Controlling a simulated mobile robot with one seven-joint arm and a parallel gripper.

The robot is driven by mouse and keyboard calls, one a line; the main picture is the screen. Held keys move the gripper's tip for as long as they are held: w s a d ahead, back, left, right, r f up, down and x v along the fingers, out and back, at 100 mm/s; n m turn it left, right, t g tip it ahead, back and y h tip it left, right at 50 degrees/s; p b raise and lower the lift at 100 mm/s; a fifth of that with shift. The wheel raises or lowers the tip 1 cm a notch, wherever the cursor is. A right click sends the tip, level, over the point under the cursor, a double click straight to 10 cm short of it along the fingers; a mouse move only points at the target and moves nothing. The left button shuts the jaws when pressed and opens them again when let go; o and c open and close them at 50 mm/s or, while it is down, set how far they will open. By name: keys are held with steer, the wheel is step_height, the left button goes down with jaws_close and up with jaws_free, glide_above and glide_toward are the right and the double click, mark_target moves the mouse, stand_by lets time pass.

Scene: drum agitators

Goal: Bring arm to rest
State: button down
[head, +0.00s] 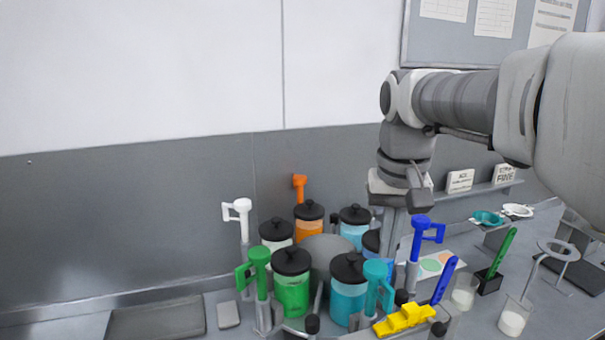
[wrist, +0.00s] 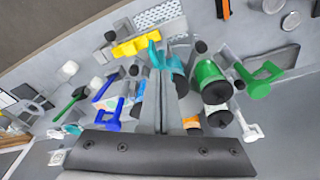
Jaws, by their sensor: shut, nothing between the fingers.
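My arm reaches in from the right in the head view, bent so that my gripper (head: 392,245) points down above the ring of jars. In the wrist view my gripper (wrist: 162,75) shows its two fingers together, with nothing between them. Below it are black-lidded jars, among them a green jar (head: 291,285), a teal jar (head: 348,295) and an orange jar (head: 309,222). Handled posts stand around them: green (head: 259,280), teal (head: 374,285), blue (head: 420,240), white (head: 242,215) and orange (head: 299,185). My fingertips are partly hidden behind the blue post's handle area.
A yellow block-like piece (head: 404,319) lies at the front. Glass beakers (head: 514,318), a ring stand (head: 545,260) and a green-handled tool (head: 501,252) stand at the right. A shelf with small signs (head: 460,181) is behind my arm. The space above the left bench is free.

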steer(key=s+f+n+t+b, duration=0.1)
steer(key=s+f+t+b, duration=0.3)
steer(key=s+f, duration=0.8)
steer(key=s, duration=0.2)
steer(key=shift+s+f+n+b, duration=0.3)
steer(key=shift+s+n+b, duration=0.05)
steer(key=shift+n+b, duration=0.05)
steer(key=shift+d, duration=0.15)
